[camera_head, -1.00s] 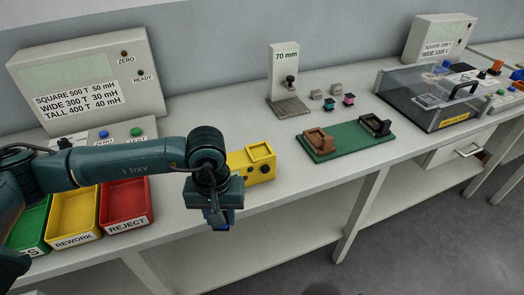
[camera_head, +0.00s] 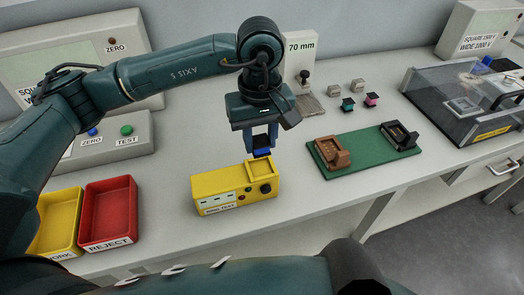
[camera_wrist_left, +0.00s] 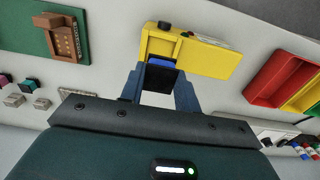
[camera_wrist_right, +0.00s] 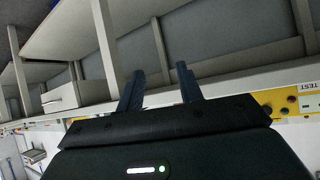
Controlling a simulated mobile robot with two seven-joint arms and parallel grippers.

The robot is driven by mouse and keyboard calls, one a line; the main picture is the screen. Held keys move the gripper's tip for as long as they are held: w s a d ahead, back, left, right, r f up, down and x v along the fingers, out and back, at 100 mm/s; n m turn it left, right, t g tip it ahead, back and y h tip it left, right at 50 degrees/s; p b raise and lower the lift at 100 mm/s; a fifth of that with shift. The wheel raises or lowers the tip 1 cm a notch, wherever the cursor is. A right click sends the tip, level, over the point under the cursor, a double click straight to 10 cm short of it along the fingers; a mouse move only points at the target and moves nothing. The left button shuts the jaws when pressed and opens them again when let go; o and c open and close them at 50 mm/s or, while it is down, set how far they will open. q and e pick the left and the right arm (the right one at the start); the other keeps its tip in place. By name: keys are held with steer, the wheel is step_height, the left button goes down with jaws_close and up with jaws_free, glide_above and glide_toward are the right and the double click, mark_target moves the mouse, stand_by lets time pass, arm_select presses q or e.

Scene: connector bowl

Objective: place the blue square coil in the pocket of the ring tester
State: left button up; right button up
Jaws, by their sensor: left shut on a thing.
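The blue square coil (camera_head: 262,153) is between the fingers of my left gripper (camera_head: 262,142), which is shut on it. The yellow ring tester (camera_head: 232,192) stands on the bench below, with its square open pocket (camera_head: 262,170) at the right end of its top. In the head view the coil is just above the pocket's rear edge. In the left wrist view the coil (camera_wrist_left: 162,63) overlaps the pocket of the ring tester (camera_wrist_left: 205,57); I cannot tell if they touch. My right gripper (camera_wrist_right: 160,88) is open and empty, facing the bench front.
A green board (camera_head: 365,157) with a brown and a black holder lies to the right. Small coils and the 70 mm stand (camera_head: 301,50) are behind. The red reject bin (camera_head: 108,213) is to the left. Bench around the tester is clear.

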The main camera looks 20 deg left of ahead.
mark_target(261, 154)
arm_select(q)
steer(key=shift+f, duration=0.85)
step_height(261, 154, down, 3)
steer(key=shift+p, duration=0.45)
steer(key=shift+f, duration=0.35)
arm_select(e)
steer(key=shift+w+d, duration=0.1)
steer(key=shift+d, duration=0.05)
arm_select(q)
steer(key=shift+f, duration=0.1)
steer(key=o, duration=0.5)
steer(key=shift+f+b, duration=0.1)
steer(key=shift+b, duration=0.25)
steer(key=o, duration=0.5)
